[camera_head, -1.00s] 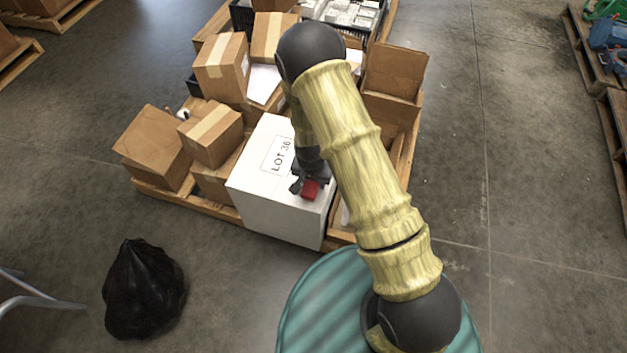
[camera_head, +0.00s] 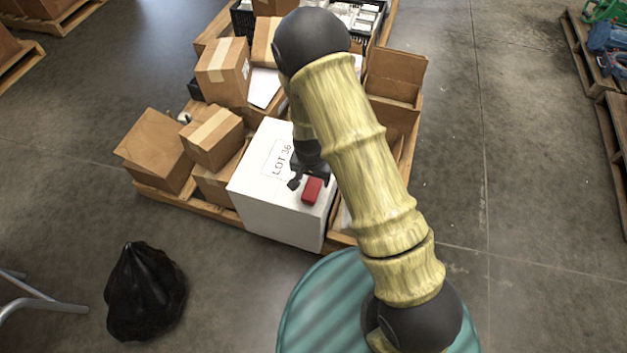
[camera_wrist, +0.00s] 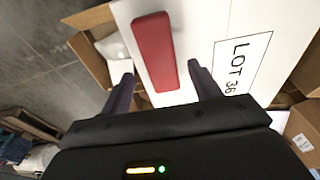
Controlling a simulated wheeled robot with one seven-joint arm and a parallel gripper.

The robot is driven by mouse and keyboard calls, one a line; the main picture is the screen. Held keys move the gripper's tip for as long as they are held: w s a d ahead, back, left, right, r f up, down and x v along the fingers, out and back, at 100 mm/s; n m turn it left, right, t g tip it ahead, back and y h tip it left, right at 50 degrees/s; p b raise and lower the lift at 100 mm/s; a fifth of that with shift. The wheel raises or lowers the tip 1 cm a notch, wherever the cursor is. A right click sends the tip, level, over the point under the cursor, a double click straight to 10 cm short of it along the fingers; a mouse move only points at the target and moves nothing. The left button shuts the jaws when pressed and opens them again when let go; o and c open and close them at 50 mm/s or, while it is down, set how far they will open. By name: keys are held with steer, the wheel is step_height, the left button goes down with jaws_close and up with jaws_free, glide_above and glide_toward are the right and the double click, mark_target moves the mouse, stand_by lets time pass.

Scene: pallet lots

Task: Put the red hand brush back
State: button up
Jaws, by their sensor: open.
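The red hand brush (camera_head: 312,191) lies on top of the white box labelled LOT 36 (camera_head: 262,205), near its right front edge. In the wrist view the brush (camera_wrist: 154,50) shows as a long red block on the white top (camera_wrist: 195,25); its bristles cannot be made out. My gripper (camera_wrist: 160,82) is open, with one finger on each side of the brush's near end in that view. In the head view my gripper (camera_head: 303,180) is just behind the brush, partly hidden by my arm. I cannot tell whether the fingers touch the brush.
The white box stands on a wooden pallet (camera_head: 225,212) among several cardboard boxes (camera_head: 213,138). An open carton (camera_head: 395,75) is at the back right. A black bag (camera_head: 145,290) lies on the floor at front left.

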mark_target(312, 188)
step_height(312, 188, up, 7)
steer(key=p, duration=0.1)
steer(key=shift+s+a+f, duration=0.15)
steer(key=shift+s+f, duration=0.05)
steer(key=shift+s, duration=0.2)
steer(key=shift+w, duration=0.1)
steer(key=shift+r, duration=0.1)
steer(key=s+d+r+n, duration=0.1)
steer(key=s+d+r, duration=0.2)
steer(key=r, duration=0.3)
steer(key=s+d+r+n, duration=0.1)
steer(key=s+d+r, duration=0.3)
steer(key=d+r, duration=0.2)
steer(key=s+d+r+n+t, duration=0.1)
steer(key=s+d+r+n, duration=0.1)
steer(key=s+d+r, duration=0.2)
step_height(312, 188, up, 4)
steer(key=shift+s+d+f, duration=0.2)
steer(key=shift+s+d, duration=0.05)
steer(key=shift+d, duration=0.25)
